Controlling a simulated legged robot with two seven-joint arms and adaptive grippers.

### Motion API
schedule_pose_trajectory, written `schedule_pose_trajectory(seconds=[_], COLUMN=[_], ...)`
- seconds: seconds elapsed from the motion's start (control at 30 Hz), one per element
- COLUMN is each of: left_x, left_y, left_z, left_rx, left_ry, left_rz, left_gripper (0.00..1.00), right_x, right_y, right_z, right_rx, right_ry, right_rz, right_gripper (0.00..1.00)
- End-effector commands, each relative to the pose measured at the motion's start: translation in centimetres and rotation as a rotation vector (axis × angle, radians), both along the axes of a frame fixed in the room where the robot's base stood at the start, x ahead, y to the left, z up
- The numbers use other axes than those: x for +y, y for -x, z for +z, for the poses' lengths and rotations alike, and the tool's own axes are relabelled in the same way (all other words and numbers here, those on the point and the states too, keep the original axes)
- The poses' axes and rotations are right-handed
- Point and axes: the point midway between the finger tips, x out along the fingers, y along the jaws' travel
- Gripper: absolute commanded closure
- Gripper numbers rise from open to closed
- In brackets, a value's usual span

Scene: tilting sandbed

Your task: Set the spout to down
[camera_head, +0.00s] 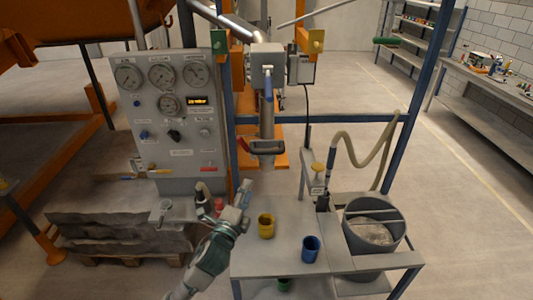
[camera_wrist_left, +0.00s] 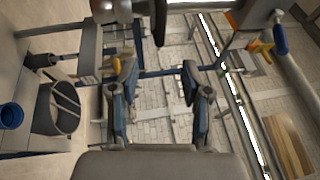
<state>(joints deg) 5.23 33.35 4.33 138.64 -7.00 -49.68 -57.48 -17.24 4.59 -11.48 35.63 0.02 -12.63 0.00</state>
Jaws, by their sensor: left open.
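A grey vertical tube (camera_head: 267,118), which looks like the spout, hangs below a grey box on the frame and points down. A dark loop handle (camera_head: 267,147) sits at its lower end. My left gripper (camera_head: 243,190) is open and empty, below and slightly left of the handle, apart from it. In the left wrist view the open fingers (camera_wrist_left: 160,88) have a gap between them, and a dark bar (camera_wrist_left: 160,22), perhaps the handle, shows beyond. My right gripper is not in view.
A gauge panel (camera_head: 145,115) stands at left. On the bench (camera_head: 280,264) are a yellow cup (camera_head: 266,226) and a blue cup (camera_head: 311,248). A grey bucket (camera_head: 372,225) stands at right beside a hose (camera_head: 362,163). A blue post (camera_head: 228,110) rises left of the tube.

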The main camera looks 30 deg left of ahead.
Motion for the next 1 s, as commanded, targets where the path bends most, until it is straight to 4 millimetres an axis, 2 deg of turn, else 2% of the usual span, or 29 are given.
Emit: schedule_pose_trajectory(seconds=[0.17,0.5,0.7,0.83,1.0], left_x=[0.4,1.6,2.2,2.4,2.6], left_y=[-2.2,-10.0,-14.0,-15.7,-16.6], left_z=[0.7,2.0,2.7,2.8,2.9], left_rx=[-0.001,0.001,0.0,0.001,0.001], left_ry=[-0.001,0.004,0.003,0.003,0.001], left_rz=[0.002,0.002,0.001,0.0,0.0], left_gripper=[0.53,0.53,0.53,0.53,0.53], right_x=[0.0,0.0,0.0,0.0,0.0], right_y=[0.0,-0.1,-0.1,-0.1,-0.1], right_z=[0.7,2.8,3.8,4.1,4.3], right_rx=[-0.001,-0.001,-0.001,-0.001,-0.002], right_ry=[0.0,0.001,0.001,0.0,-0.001], right_rz=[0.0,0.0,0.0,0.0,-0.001], right_gripper=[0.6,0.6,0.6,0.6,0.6])
